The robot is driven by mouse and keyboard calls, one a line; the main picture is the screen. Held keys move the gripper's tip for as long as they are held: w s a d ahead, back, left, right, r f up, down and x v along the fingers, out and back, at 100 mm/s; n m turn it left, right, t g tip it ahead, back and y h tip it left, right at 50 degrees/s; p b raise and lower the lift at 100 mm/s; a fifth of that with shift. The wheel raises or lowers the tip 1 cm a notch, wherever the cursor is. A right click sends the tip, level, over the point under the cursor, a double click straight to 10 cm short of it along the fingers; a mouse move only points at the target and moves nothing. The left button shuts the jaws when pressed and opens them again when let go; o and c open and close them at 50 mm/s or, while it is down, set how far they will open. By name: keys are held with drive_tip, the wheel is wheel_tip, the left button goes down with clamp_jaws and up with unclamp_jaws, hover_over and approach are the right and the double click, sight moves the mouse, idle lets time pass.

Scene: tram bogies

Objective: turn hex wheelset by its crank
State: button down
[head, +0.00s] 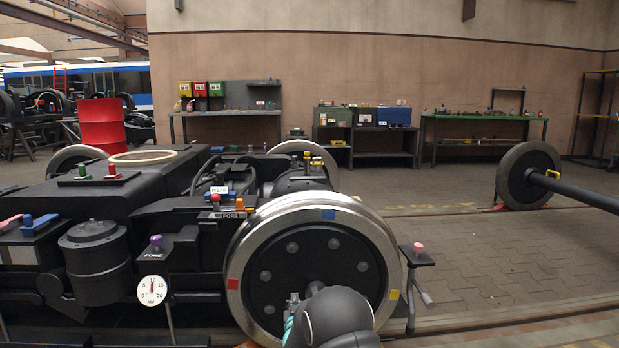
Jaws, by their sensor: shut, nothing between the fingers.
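A large wheel (239,250) with a bright steel rim stands upright at the near side of the dark bogie. Its dark face carries a ring of bolts, with red, blue and yellow marks on the rim. I cannot make out a hex mark or a crank on it; my arm covers its lower middle. My gripper (292,304) shows only in small part at the lower centre, in front of this wheel. It is shut with nothing held. I cannot tell whether it touches the wheel. Another wheelset (529,176) with a long dark axle stands at the right.
A small post with a pink knob (418,246) and a grey lever stands just right of the near wheel. Benches (480,117) line the back wall.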

drive_tip(key=shift+a+f, duration=0.35)
drive_tip(key=shift+f, duration=0.35)
idle(0.6)
drive_tip(key=shift+d+r, duration=0.1)
drive_tip(key=shift+r, duration=0.2)
idle(0.3)
drive_tip(key=s, duration=0.7)
idle(0.5)
drive_tip(key=shift+r, duration=0.1)
